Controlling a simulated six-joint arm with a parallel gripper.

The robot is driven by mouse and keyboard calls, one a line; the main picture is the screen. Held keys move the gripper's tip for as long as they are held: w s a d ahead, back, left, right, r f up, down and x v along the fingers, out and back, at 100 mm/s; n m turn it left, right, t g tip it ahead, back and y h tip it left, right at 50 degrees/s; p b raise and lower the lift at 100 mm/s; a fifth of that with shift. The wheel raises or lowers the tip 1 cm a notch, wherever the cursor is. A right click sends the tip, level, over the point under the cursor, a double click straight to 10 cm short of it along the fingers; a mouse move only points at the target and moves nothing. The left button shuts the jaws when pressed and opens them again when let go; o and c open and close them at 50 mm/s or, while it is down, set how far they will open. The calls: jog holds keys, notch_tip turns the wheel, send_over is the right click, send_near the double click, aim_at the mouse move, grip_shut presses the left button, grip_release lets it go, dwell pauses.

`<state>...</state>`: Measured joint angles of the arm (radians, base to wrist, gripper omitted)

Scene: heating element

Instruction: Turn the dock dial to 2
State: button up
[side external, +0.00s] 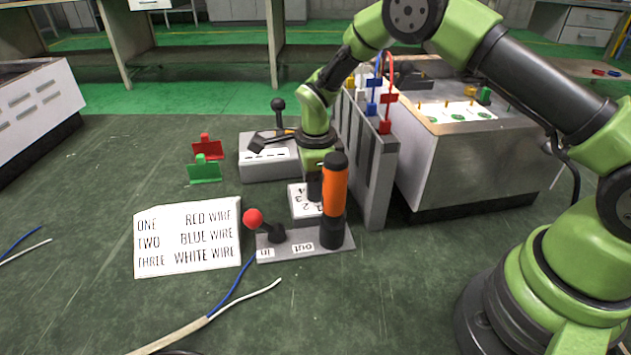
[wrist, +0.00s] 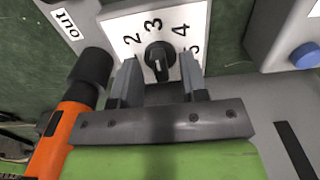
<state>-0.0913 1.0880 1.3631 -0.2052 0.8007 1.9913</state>
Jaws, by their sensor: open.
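The dock dial (wrist: 158,60) is a black round knob on a white plate (wrist: 118,22) with the numbers 2, 3, 4 and 5 showing around it. A small pale mark on the knob faces the lower edge of the wrist view; which number it selects I cannot tell. My gripper (wrist: 160,62) is open, with one finger on each side of the knob. Contact with the knob cannot be told. In the side view my gripper (side external: 315,187) points down over the number plate (side external: 299,200), and the knob is hidden there.
An orange cylinder with black ends (side external: 334,190) stands close beside my gripper. A red-balled lever (side external: 253,218) is on the same grey base, marked in and out. A tall grey panel with coloured plugs (side external: 374,170) stands to the right. A wire-order sign (side external: 188,238) lies left.

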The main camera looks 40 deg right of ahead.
grip_shut()
jog(key=shift+n, duration=0.3)
jog(key=n, duration=0.4)
jog(key=shift+d+n, duration=0.1)
jog(key=shift+n, duration=1.9)
grip_release()
